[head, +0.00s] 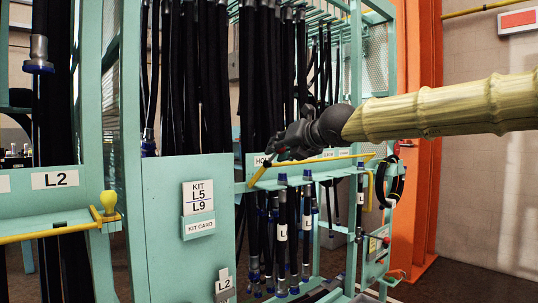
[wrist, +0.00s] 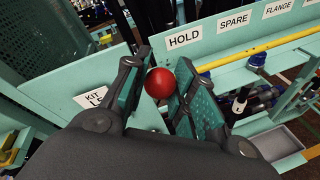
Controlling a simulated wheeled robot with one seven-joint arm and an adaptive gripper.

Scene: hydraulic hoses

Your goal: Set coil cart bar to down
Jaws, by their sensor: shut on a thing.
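A yellow bar (head: 320,160) runs along the top of the teal cart section with the HOLD label, and the wrist view shows it too (wrist: 262,47). A red ball knob (wrist: 160,84) sits between my fingers near the bar's left end. My gripper (head: 277,152) is shut on this knob, with one green-padded finger on each side in the wrist view (wrist: 160,95). The fingers hide how the knob joins the bar. In the head view the gripper is small and dark against the hoses, and the knob is mostly covered.
Black hoses (head: 262,80) hang close behind my gripper. Shorter hoses (head: 282,240) hang below the bar. A teal panel with a KIT L5 L9 card (head: 198,196) stands to the left. Another yellow bar with a yellow knob (head: 109,200) is at far left. An orange post (head: 420,190) stands right.

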